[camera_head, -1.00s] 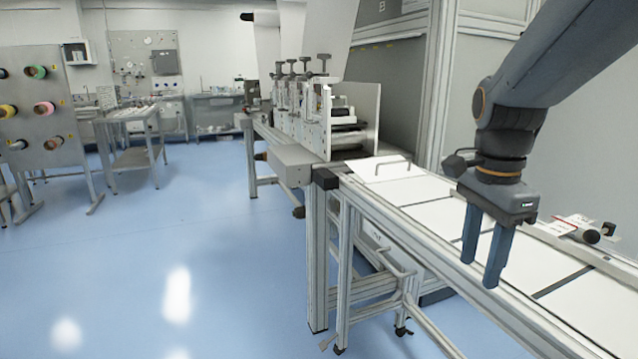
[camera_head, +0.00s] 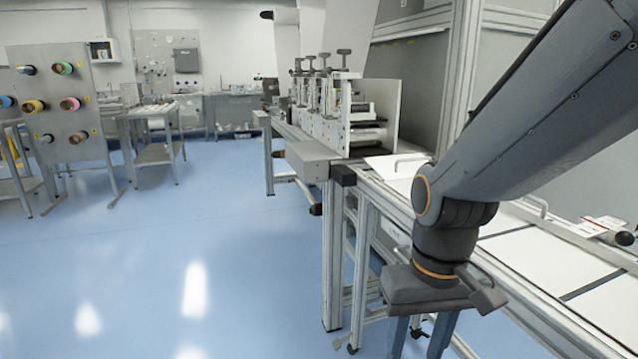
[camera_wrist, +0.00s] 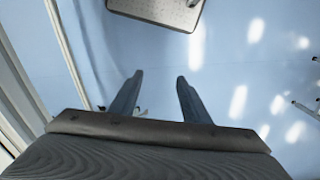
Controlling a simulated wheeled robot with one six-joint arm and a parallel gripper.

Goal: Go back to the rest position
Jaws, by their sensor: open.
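My gripper (camera_head: 419,343) hangs pointing down in front of the long machine table, at the lower right of the head view. Its fingers run out of the bottom of that picture. In the wrist view my gripper (camera_wrist: 158,78) has its two fingers apart, with nothing between them but blue floor. My arm reaches in from the upper right and hides part of the table.
The machine table (camera_head: 520,245) with white panels runs along the right. The roller unit (camera_head: 345,120) stands at its far end. A spool rack (camera_head: 65,110) and a side table (camera_head: 155,125) stand at the left. The blue floor (camera_head: 150,240) is clear.

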